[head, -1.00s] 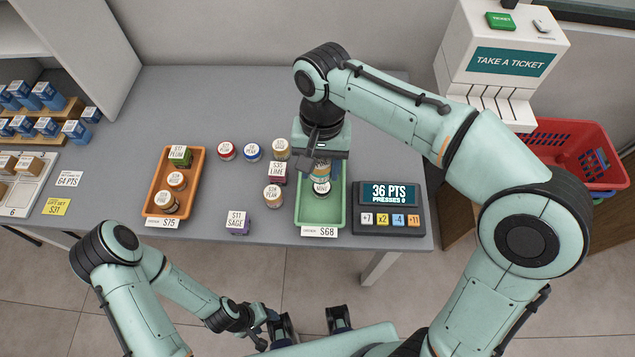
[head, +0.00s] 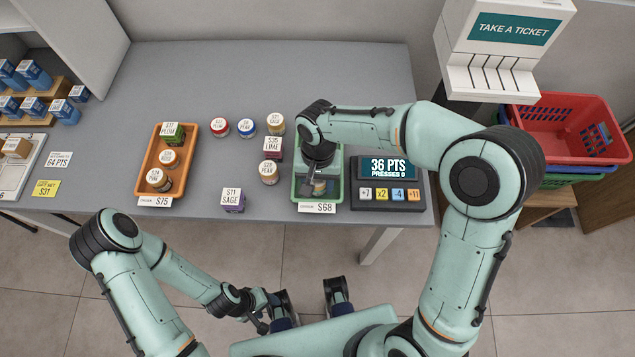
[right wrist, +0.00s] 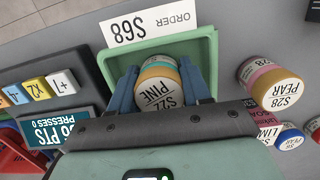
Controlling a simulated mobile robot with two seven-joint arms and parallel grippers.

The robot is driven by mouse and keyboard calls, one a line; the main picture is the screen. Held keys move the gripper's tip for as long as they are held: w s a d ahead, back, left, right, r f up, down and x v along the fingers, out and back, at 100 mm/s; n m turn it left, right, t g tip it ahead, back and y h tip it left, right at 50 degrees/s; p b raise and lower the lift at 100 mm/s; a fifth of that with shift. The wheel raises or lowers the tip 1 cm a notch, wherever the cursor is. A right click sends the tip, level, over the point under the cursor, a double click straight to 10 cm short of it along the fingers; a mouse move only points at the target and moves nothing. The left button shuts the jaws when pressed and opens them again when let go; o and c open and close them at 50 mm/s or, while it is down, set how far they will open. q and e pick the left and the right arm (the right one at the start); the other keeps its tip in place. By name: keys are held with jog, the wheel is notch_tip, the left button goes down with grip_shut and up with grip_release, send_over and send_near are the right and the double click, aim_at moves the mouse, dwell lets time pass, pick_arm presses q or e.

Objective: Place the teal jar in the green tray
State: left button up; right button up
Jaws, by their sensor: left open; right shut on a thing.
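The jar in my right gripper (right wrist: 160,88) has a teal band, a yellow band and a white top marked PINE (right wrist: 158,98). The fingers are shut on its two sides. In the right wrist view the jar is within the walls of the green tray (right wrist: 208,48); I cannot tell whether it touches the tray floor. In the head view my right gripper (head: 318,186) is down over the green tray (head: 337,200) and mostly hides the jar. My left gripper (head: 262,312) is open and empty, low in front of the counter.
An orange tray (head: 145,186) with several items stands left on the counter. A pear jar (head: 268,172), a lime box (head: 273,148) and a purple sage box (head: 233,200) stand left of the green tray. A points display (head: 388,195) stands close on its right.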

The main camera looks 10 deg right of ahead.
jog(key=shift+f, duration=0.3)
jog(key=shift+f, duration=0.15)
jog(key=o, duration=1.1)
jog(key=shift+r, duration=0.2)
jog(key=r, duration=0.4)
jog(key=w+r+p, duration=0.1)
jog(key=r, duration=0.7)
jog(key=shift+w+d+p, duration=0.2)
jog(key=shift+p, duration=0.15)
